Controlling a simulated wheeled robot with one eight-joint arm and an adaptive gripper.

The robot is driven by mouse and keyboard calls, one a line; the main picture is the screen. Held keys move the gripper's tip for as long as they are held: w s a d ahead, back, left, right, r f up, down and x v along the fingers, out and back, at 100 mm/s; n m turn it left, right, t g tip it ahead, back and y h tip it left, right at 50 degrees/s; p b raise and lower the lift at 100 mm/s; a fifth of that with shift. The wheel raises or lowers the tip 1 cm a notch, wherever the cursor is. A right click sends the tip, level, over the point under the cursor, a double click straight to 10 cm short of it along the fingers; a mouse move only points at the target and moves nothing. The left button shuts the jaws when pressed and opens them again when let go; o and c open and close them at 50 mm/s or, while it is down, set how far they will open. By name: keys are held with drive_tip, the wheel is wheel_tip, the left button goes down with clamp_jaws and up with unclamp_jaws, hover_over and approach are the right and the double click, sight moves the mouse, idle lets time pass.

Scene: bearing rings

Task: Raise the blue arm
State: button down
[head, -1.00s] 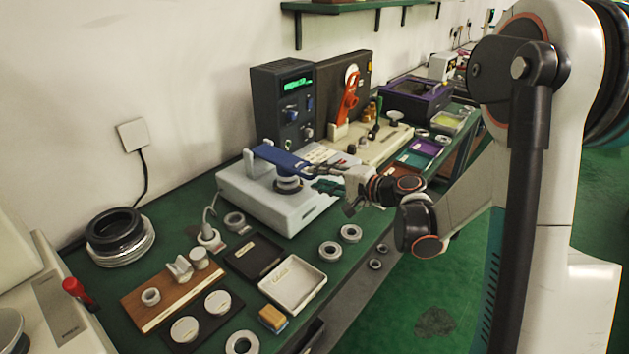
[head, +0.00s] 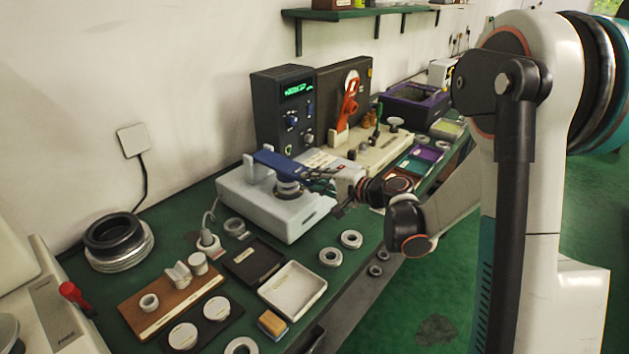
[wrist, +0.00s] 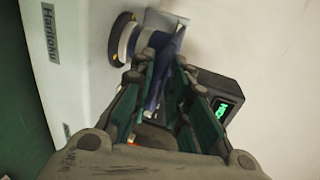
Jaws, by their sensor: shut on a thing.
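The blue arm (head: 279,161) is a flat blue lever on top of a pale grey machine (head: 283,220). In the head view it lies low, over a dark and silvery round piece (head: 289,187). My gripper (head: 315,176) is at the blue arm's free front end, on the right. In the wrist view the blue arm (wrist: 161,72) runs between the two green-padded fingers, and my gripper (wrist: 164,84) is shut on it. The fingers partly hide the blue arm's end.
A dark console (head: 284,107) with a green display stands behind the machine. An orange lever (head: 348,104) stands at the back right. Trays, including a white one (head: 318,290), and loose rings (head: 351,239) lie in front. Open green floor is at the right.

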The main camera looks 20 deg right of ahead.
drive_tip(key=shift+r+p, duration=0.25)
drive_tip(key=shift+p, duration=0.25)
drive_tip(key=shift+r+g+h+p, duration=0.3)
drive_tip(key=shift+r+g+p, duration=0.1)
drive_tip(key=shift+r+p, duration=0.45)
drive_tip(key=w+a+r+g+h+p, duration=0.25)
drive_tip(key=r+g+p, duration=0.25)
drive_tip(key=r+p, duration=0.7)
drive_tip(key=w+a+r+g+h+p, duration=0.5)
drive_tip(key=w+a+r+p, duration=0.2)
drive_tip(key=w+p, duration=0.3)
drive_tip(key=shift+w, duration=0.5)
drive_tip(key=shift+a, duration=0.1)
drive_tip(key=shift+r, duration=0.1)
drive_tip(key=c, duration=1.7)
unclamp_jaws()
drive_tip(key=shift+o, duration=0.2)
